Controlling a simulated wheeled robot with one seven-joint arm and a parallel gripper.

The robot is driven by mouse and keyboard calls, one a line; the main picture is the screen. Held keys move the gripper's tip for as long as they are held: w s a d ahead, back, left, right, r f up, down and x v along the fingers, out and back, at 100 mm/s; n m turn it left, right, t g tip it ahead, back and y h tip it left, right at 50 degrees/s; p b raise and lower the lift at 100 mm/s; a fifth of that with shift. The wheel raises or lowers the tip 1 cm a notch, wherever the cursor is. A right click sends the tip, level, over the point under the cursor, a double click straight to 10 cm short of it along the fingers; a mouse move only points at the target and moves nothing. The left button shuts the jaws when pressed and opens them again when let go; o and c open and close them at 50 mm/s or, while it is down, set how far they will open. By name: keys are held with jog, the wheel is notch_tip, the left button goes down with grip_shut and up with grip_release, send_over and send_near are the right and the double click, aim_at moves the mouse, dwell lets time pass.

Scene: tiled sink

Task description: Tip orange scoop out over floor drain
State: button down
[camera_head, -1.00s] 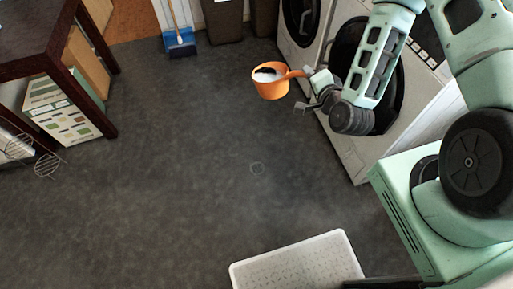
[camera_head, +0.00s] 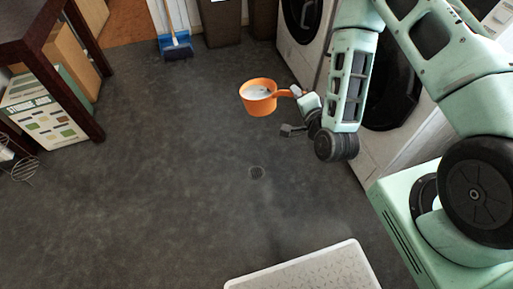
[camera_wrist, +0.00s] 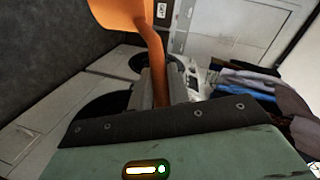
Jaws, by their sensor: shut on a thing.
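The orange scoop (camera_head: 259,103) is held up in the air, roughly level, with white contents (camera_head: 257,91) showing in its bowl. My gripper (camera_head: 295,93) is shut on the scoop's handle, at the right of the bowl. In the wrist view the orange handle (camera_wrist: 158,75) runs down between the fingers of my gripper (camera_wrist: 157,92), and part of the bowl shows at the top. The small round floor drain (camera_head: 256,172) lies in the dark floor, below the scoop in the head view. The scoop is well above the floor.
White front-loading machines (camera_head: 372,165) stand at the right, close to my arm. A white perforated tray (camera_head: 305,272) lies at the bottom. A dark table (camera_head: 75,90) stands at the left, a blue dustpan (camera_head: 176,47) at the back. The floor around the drain is clear.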

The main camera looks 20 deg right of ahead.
jog(key=s+a+f+b, duration=0.1)
jog(key=a+f+b, duration=0.2)
jog(key=f+b, duration=0.9)
jog(key=s+a+f+t+b, duration=0.1)
jog(key=a+f+b, duration=0.2)
jog(key=f+b, duration=1)
jog(key=s+a+f+m+b, duration=0.1)
jog(key=a+f+b, duration=0.3)
jog(key=f+b, duration=0.8)
jog(key=shift+s+f+t+b, duration=0.25)
jog(key=shift+t+b, duration=0.15)
jog(key=shift+b, duration=2.8)
jog(key=shift+r, duration=0.1)
